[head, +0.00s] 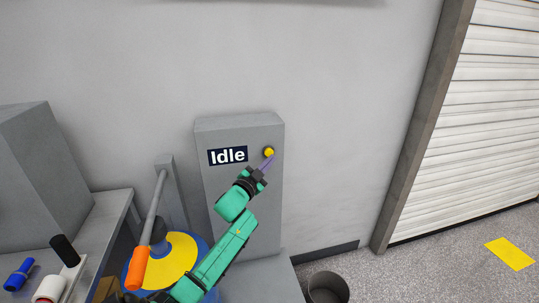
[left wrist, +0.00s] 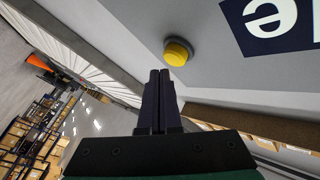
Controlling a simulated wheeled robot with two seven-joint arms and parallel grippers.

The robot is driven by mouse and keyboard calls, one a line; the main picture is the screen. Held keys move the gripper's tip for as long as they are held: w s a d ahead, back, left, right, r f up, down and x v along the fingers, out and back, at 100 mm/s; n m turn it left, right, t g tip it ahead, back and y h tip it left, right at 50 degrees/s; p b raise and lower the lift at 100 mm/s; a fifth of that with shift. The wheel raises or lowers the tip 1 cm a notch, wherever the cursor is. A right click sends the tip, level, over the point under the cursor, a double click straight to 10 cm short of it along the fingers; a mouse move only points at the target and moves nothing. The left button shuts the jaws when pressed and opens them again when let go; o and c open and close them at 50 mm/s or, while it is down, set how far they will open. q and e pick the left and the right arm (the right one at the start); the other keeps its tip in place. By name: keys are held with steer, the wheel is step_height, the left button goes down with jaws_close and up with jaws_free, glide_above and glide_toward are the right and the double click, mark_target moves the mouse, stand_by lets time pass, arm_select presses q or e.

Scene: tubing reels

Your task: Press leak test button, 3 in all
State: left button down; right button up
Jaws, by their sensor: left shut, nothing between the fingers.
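A yellow round button (head: 269,152) sits on the front of a grey upright panel (head: 217,190), to the right of a dark sign reading "Idle" (head: 228,156). My left gripper (head: 268,163) is shut and empty, its fingertips just below the button in the head view. In the left wrist view the button (left wrist: 178,51) shows just beyond the closed fingertips (left wrist: 159,73), and part of the sign (left wrist: 270,20) shows at the upper right. I cannot tell whether the fingertips touch the button. My right gripper is not in view.
An orange-handled lever (head: 137,268) and a blue and yellow reel (head: 178,255) stand left of my left arm. A grey bench (head: 100,225) holds small blue, black and white-and-red parts. A bin (head: 327,287) stands on the floor at right, near a roller door (head: 470,110).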

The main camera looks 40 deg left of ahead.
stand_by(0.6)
arm_select(q)
steer(key=shift+w+a, duration=0.25)
steer(key=shift+a, duration=0.1)
steer(key=shift+w+a+b, duration=0.25)
steer(key=shift+a+b, duration=0.1)
stand_by(0.5)
steer(key=shift+a+r, duration=0.2)
steer(key=shift+r, duration=0.1)
stand_by(0.6)
steer(key=shift+d, duration=0.1)
steer(key=shift+s+d+f+p, duration=0.35)
steer(key=shift+s+d+p, duration=0.1)
steer(key=shift+d, duration=0.1)
steer(key=shift+d, duration=0.1)
